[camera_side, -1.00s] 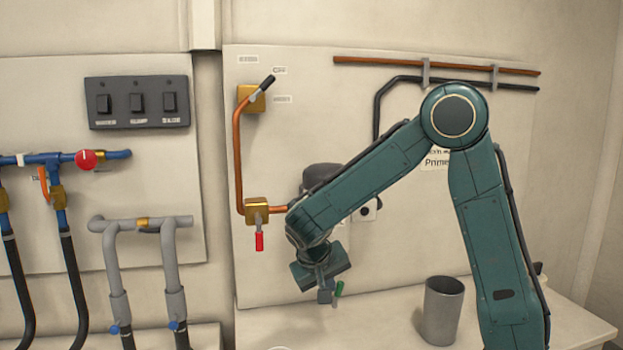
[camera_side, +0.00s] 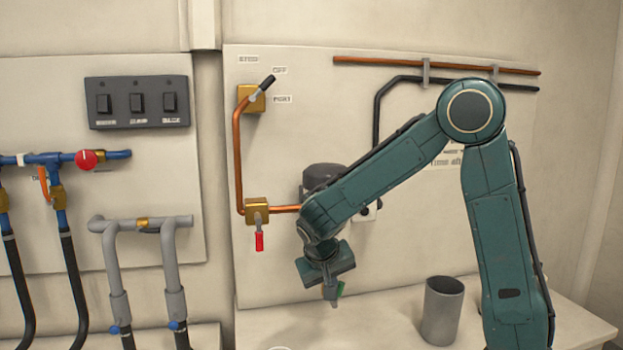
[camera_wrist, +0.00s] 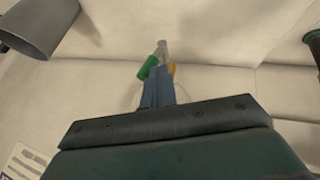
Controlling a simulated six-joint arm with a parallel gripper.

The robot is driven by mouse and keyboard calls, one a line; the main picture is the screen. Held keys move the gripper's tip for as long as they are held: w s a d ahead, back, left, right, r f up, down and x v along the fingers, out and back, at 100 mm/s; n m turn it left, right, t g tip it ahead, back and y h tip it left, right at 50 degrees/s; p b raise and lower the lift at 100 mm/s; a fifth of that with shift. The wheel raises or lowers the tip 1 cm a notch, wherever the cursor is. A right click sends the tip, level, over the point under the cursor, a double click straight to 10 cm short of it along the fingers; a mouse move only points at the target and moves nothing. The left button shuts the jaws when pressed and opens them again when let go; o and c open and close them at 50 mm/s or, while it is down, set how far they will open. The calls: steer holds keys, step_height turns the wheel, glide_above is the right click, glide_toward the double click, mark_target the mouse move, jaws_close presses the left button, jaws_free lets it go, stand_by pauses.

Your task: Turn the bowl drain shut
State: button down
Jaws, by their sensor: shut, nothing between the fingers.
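A green-handled part (camera_side: 341,287), which may be the bowl drain's lever, shows just behind my fingertips low in front of the back panel. The wrist view shows its green grip (camera_wrist: 149,68), a grey end above it and a bit of orange-brass to its right. My gripper (camera_side: 333,298) points down and is shut, with nothing between its fingers. In the wrist view its fingers (camera_wrist: 160,88) lie beside the green grip, overlapping the brass part. I cannot tell whether they touch. The part's lower end and its mounting are hidden.
A grey cup (camera_side: 443,310) stands on the bench, right of my gripper; the wrist view shows it too (camera_wrist: 40,25). A red-handled valve (camera_side: 259,240) and a black-handled valve (camera_side: 262,90) sit on the panel. Grey pipes (camera_side: 140,223) and a switch box (camera_side: 138,102) are left.

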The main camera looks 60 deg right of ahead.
steer(key=shift+s+d, duration=0.1)
steer(key=shift+s, duration=0.05)
steer(key=s+d+f+t+y, duration=0.1)
steer(key=s+d+f, duration=0.2)
steer(key=s+d, duration=0.2)
steer(key=shift+f+m, duration=0.2)
steer(key=shift+m, duration=0.1)
stand_by(0.9)
steer(key=shift+s+f, duration=0.15)
steer(key=shift+f, duration=0.05)
steer(key=shift+r, duration=0.2)
stand_by(0.3)
steer(key=s+d+r, duration=0.1)
steer(key=s+r, duration=0.7)
steer(key=r, duration=0.1)
steer(key=shift+s+d+r+t, duration=0.15)
steer(key=shift+s+d+t, duration=0.1)
steer(key=shift+d+t, duration=0.1)
